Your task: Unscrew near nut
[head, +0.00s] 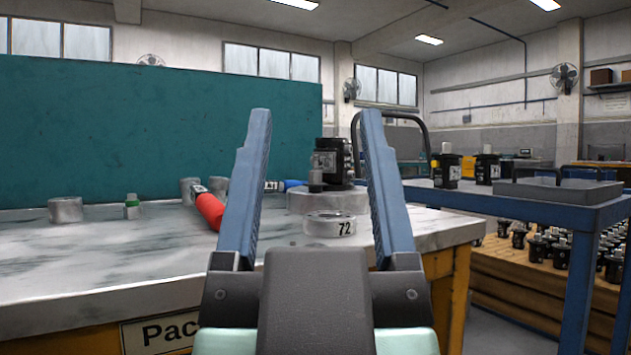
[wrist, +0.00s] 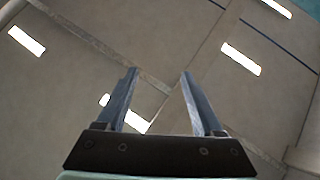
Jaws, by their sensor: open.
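My gripper (head: 314,112) points up in front of the bench in the head view, its two blue fingers wide apart with nothing between them. In the wrist view my gripper (wrist: 158,72) shows against the ceiling, open and empty. A black hydraulic motor (head: 333,160) stands upright on a round grey base (head: 300,202) on the bench, seen beyond and between the fingers. A metal ring marked 72 (head: 329,225) lies in front of that base. The nut cannot be made out clearly at this size.
A teal panel (head: 150,130) stands behind. A blue cart (head: 540,205) with motors and a tray (head: 560,190) is at right.

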